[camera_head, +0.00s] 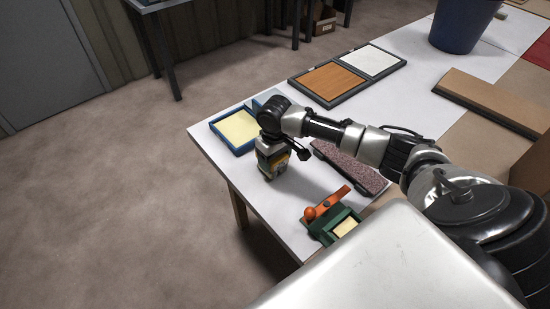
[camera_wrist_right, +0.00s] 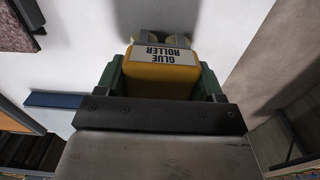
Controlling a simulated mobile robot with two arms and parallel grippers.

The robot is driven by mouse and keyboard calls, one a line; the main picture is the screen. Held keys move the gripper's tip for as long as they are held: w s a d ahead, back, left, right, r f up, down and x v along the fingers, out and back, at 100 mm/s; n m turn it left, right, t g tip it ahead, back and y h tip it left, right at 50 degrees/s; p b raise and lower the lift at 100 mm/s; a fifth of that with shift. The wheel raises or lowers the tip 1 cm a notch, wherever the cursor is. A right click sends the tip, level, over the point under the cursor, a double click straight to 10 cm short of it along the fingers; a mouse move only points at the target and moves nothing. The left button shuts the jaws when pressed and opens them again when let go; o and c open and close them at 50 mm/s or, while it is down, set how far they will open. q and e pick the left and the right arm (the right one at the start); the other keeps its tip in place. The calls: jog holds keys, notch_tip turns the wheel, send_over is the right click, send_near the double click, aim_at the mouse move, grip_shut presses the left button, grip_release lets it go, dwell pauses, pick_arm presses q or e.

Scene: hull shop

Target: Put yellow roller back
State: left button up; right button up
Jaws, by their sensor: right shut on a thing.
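My right gripper (camera_head: 270,168) is over the near left part of the white table, pointing down. In the right wrist view its fingers (camera_wrist_right: 160,88) are shut on the yellow roller (camera_wrist_right: 160,80), one on each side. The roller carries a white label reading "GLUE ROLLER" and has greyish ends at its far side. In the head view only a small part of the roller shows below my wrist. I cannot tell whether it touches the table. My left gripper is in neither view.
A blue tray with a yellow sheet (camera_head: 237,128) lies left of the gripper. A speckled reddish strip (camera_head: 350,167) lies to the right. A green holder with an orange tool (camera_head: 326,205) stands nearer. A dark tray (camera_head: 343,97) and a blue bucket (camera_head: 464,22) are farther back.

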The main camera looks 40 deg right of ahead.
jog(key=shift+f, duration=0.2)
jog(key=o, duration=1.4)
jog(key=shift+f, duration=0.15)
notch_tip(320, 180, up, 12)
jog(key=shift+r, duration=0.2)
